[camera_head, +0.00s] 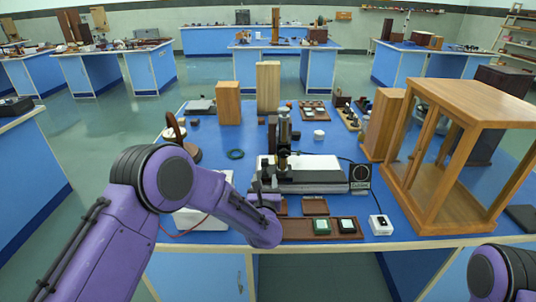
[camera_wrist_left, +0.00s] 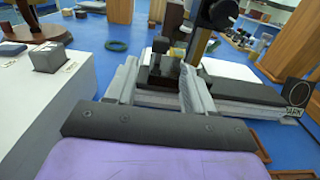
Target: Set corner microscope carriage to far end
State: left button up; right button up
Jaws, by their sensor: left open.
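The microscope (camera_head: 284,130) stands upright on a white and dark grey bench unit (camera_head: 318,176) near the front middle of the blue table. Its dark column (camera_wrist_left: 216,14) also shows in the left wrist view. A small dark block (camera_wrist_left: 160,74), seemingly part of the carriage, sits low in front of the column. My left gripper (camera_head: 264,188) is at the near left side of the unit. In the left wrist view its open fingers (camera_wrist_left: 162,88) reach toward the block, one on each side; I cannot tell whether they touch it. My right gripper is out of view.
A dark dial box (camera_head: 360,177) stands at the unit's right end. A white box (camera_head: 205,208) lies left of it, and a brown tray (camera_head: 308,229) lies in front. A large wooden frame (camera_head: 450,150) stands right; wooden blocks (camera_head: 228,103) stand behind.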

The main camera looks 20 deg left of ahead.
aim_at(265, 163)
pick_arm(q)
jog(key=p+x, duration=0.1)
jog(key=x, duration=0.4)
jog(key=p+x, duration=0.1)
jog(key=x, duration=0.4)
jog(key=shift+w+r, duration=0.2)
jog(key=shift+r, duration=0.05)
jog(key=shift+w+r, duration=0.15)
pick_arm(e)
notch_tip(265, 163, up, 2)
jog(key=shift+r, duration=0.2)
pick_arm(q)
grip_shut()
